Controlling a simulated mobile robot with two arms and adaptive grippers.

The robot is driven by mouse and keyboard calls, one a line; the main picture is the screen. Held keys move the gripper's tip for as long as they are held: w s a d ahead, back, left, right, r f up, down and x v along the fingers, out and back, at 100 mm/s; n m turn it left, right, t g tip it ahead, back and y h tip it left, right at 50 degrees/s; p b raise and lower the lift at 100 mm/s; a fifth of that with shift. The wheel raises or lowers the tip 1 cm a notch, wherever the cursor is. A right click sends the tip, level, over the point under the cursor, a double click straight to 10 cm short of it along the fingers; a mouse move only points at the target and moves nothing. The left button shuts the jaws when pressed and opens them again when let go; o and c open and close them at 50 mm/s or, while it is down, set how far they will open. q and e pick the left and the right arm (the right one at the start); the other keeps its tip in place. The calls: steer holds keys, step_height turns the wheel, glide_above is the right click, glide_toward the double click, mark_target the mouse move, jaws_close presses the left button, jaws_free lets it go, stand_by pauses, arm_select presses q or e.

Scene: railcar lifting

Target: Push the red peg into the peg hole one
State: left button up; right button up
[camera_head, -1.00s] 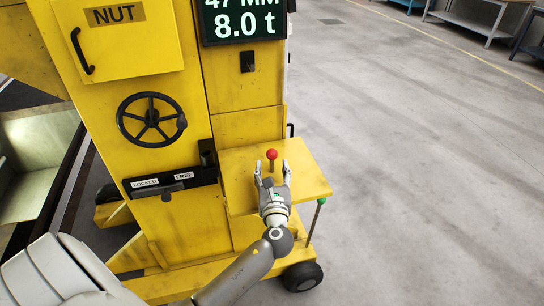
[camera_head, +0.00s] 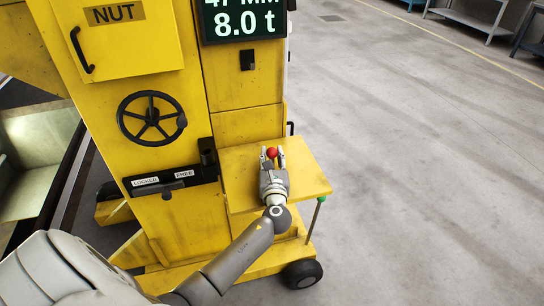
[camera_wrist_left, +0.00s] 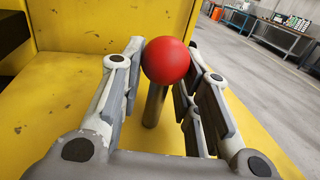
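The red peg has a round red ball head, seen in the head view (camera_head: 271,153) and in the left wrist view (camera_wrist_left: 166,60). Its grey shaft stands upright on the yellow shelf (camera_head: 310,180). My left gripper (camera_head: 272,157) is open, with one finger on each side of the peg. In the wrist view (camera_wrist_left: 158,90) small gaps show between the fingers and the shaft. Peg hole one cannot be made out for sure; a black slotted bar (camera_head: 172,182) labelled LOCKED and FREE is on the machine's front. My right gripper is not in view.
The yellow machine carries a black handwheel (camera_head: 151,118), a NUT door (camera_head: 120,35) with a handle, and a display (camera_head: 243,20). The grey floor at right is open; workbenches stand far back.

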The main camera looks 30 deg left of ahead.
arm_select(q)
jaws_close()
